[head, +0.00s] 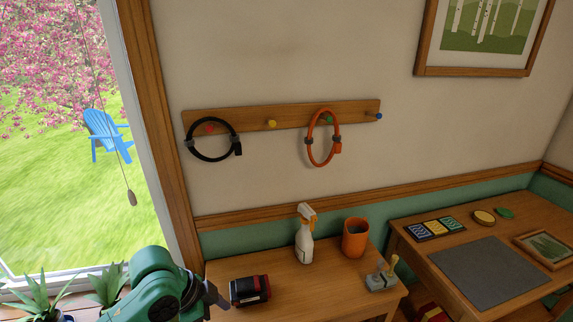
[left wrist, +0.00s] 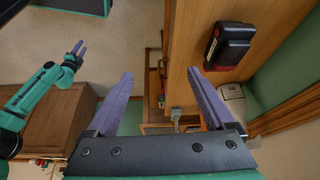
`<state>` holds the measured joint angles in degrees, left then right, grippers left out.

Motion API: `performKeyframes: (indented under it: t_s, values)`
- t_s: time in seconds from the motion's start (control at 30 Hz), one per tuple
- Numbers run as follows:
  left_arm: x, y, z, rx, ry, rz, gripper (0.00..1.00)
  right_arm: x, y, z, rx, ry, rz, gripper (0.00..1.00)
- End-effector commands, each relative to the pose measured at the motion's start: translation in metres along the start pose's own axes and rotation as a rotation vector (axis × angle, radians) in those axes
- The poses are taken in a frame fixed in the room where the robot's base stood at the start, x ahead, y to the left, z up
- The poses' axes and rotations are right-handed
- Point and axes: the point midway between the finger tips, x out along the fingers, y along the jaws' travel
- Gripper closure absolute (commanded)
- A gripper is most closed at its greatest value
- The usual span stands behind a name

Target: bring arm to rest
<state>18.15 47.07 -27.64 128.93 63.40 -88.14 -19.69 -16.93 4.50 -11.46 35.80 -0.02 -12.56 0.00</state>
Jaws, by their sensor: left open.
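My left arm (head: 165,283) is green and reaches in at the bottom left of the head view. Its gripper (head: 222,298) is partly in view beside the black and red battery pack (head: 250,290) on the small table. In the left wrist view my left gripper (left wrist: 160,74) has its two purple fingers wide apart with nothing between them. The battery pack (left wrist: 228,46) lies right of the fingers in that view, apart from them. My right gripper (left wrist: 78,49) shows small at the left of the left wrist view, away from the table; its opening is unclear.
The small table (head: 330,298) also holds a spray bottle (head: 304,236), an orange cup (head: 355,238) and a grey tool (head: 382,279). A peg rail (head: 240,119) above carries a black ring (head: 190,147) and an orange ring (head: 311,150). A desk (head: 415,247) stands right.

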Motion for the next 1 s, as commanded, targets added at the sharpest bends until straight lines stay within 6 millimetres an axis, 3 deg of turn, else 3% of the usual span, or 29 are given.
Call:
performKeyframes:
  t_s: [0.17,0.37,0.57,0.8,1.0]
  values:
    - [0.021,0.013,0.001,-0.122,0.039,-0.054,0.13,0.0,0.0,0.0,0.0,0.0,0.0,0.58]
    - [0.035,0.025,0.022,-0.359,0.058,-0.15,0.13,0.0,-0.001,0.006,0.001,-0.01,-0.001,0.58]
    - [0.037,0.042,0.076,-0.669,0.006,-0.268,0.13,0.0,0.0,0.007,0.0,-0.012,0.0,0.58]
    - [0.028,0.079,0.159,-1.007,-0.147,-0.411,0.13,0.0,0.0,0.007,0.0,-0.012,0.0,0.58]
    - [0.101,0.068,0.184,-0.992,-0.173,-0.386,0.13,0.0,0.001,0.007,0.0,-0.013,0.001,0.58]
